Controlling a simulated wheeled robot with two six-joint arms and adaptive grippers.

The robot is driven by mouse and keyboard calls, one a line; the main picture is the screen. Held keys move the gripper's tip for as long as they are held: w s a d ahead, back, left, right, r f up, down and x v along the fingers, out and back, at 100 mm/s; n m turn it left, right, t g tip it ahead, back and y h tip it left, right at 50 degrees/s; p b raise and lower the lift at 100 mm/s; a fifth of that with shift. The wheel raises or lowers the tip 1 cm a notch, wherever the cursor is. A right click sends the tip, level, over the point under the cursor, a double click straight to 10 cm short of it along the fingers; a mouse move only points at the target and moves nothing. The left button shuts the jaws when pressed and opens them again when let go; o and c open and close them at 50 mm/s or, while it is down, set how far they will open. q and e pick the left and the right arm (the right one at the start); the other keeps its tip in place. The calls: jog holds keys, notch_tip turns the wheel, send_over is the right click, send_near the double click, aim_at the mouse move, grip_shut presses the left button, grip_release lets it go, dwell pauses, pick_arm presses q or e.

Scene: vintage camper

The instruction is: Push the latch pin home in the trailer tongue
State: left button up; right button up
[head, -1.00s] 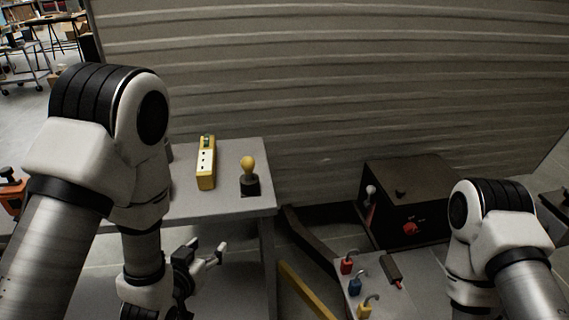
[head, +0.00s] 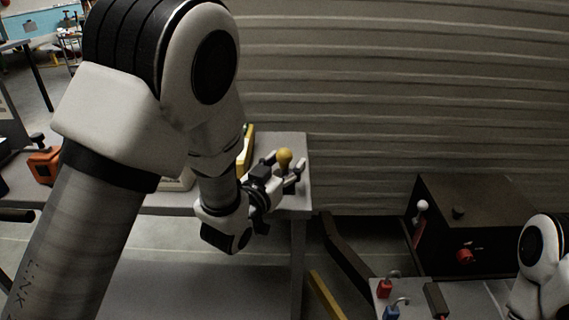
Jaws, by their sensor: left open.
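My left gripper (head: 283,172) is open at the right end of the grey bench, its fingers on either side of a yellow round knob (head: 284,156). I cannot tell whether they touch it; the knob's base is hidden by the gripper. A dark angled beam (head: 345,252), perhaps the trailer tongue, runs low beside a dark box (head: 480,210). The box has a red knob (head: 465,255) on its front and a white-tipped lever (head: 421,207) at its left. I cannot make out which part is the latch pin. My right gripper is out of view.
The grey bench (head: 300,203) also holds a yellow level (head: 247,145), partly hidden by my left arm, and an orange tool (head: 43,165). A red padlock (head: 386,288) and a blue padlock (head: 394,311) lie on a lower surface. A yellow bar (head: 326,296) is below.

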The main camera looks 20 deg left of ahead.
pick_arm(q)
grip_shut()
jog(key=shift+r, duration=0.15)
